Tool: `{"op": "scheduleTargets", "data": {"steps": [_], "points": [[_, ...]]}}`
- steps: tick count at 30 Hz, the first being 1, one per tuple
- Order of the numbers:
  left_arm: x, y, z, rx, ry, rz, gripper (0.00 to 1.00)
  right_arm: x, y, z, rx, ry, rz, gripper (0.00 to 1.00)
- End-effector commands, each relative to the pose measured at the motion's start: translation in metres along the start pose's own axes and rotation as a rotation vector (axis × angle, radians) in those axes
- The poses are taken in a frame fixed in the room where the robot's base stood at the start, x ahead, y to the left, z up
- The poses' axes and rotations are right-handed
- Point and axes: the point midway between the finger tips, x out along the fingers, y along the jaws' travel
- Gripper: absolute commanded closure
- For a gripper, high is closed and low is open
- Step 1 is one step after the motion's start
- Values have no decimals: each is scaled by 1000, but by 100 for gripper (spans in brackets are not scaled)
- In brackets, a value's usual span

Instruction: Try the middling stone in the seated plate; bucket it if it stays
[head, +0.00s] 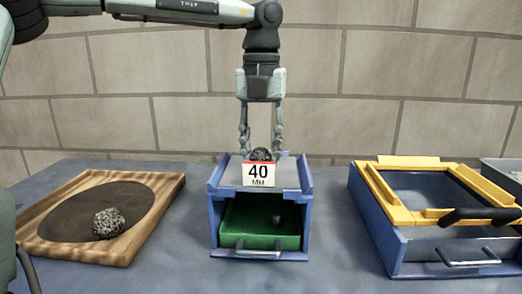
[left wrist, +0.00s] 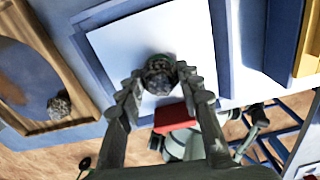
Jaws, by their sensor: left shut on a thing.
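My left gripper (head: 260,150) reaches down over the middle blue box (head: 214,218). It is shut on a dark stone (head: 261,154), which also shows between the fingertips in the left wrist view (left wrist: 159,75). The stone is partly hidden behind a sign reading 40 MM (head: 259,174) at the box's front. A pale flat plate (left wrist: 118,45) lies under the stone; I cannot tell whether they touch, and any opening in it is hidden. A green drawer (head: 235,241) below holds a small stone (head: 276,219). My right gripper is not in view.
A wooden tray (head: 165,200) with a dark round bed holds a larger grey stone (head: 108,223) at left. At right a blue box (head: 420,258) carries a yellow frame (head: 385,195) with a black handle (head: 480,215). A grey bin (head: 505,178) stands at far right.

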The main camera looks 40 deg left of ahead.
Motion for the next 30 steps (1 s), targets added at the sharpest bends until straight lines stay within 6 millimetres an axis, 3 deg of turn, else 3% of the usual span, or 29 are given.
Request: {"op": "scheduleTargets", "data": {"steps": [1, 6, 17, 20, 30], "points": [[0, 0, 0, 0, -1, 0, 63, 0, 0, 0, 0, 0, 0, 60], [0, 0, 0, 0, -1, 0, 42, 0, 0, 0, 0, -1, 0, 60], [-4, 0, 0, 0, -1, 0, 41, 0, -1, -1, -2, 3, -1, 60], [-16, 0, 1, -2, -4, 0, 41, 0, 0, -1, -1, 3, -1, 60], [-86, 0, 1, -2, -5, 1, 41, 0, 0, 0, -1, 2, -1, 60]]}}
